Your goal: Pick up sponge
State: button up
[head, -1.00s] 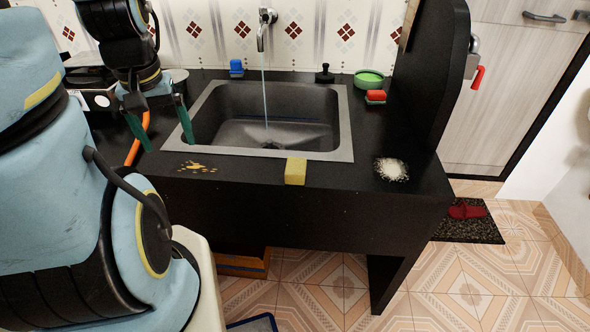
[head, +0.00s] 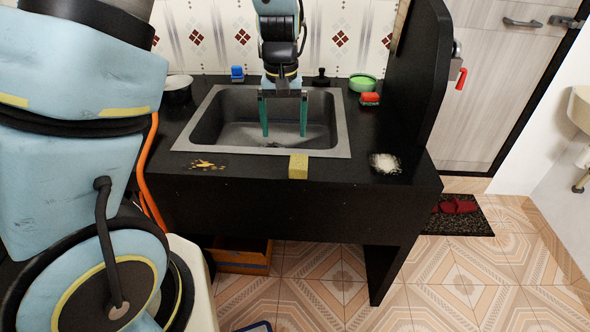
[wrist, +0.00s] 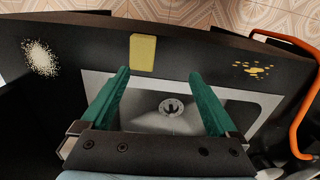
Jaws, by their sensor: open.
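The yellow sponge (head: 298,167) lies on the black counter's front edge, just in front of the sink. It also shows in the wrist view (wrist: 143,52), beyond my left-hand finger in that picture. My gripper (head: 284,134) hangs over the sink with its two green fingers pointing down. In the wrist view the gripper (wrist: 162,82) is open and empty, with its fingers spread wide. It is behind the sponge as seen from the head view, apart from it.
The sink (head: 342,138) has a raised metal rim. A brown stain (head: 206,164) and a white powder pile (head: 385,163) flank the sponge on the counter. A red sponge-like item (head: 369,99), a green bowl (head: 362,83) and a blue item (head: 237,74) stand at the back.

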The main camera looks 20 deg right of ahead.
jog(key=s+d, duration=0.1)
jog(key=d, duration=0.2)
jog(key=p, duration=0.1)
send_over(298, 163)
jog(key=shift+m, duration=0.3)
notch_tip(298, 163, down, 6)
jog(key=shift+s+f, duration=0.1)
jog(key=shift+f+p, duration=1)
jog(key=shift+f, duration=1.6)
grip_shut()
notch_tip(298, 163, up, 10)
jog(key=shift+r+b, duration=0.1)
jog(key=shift+b, duration=1)
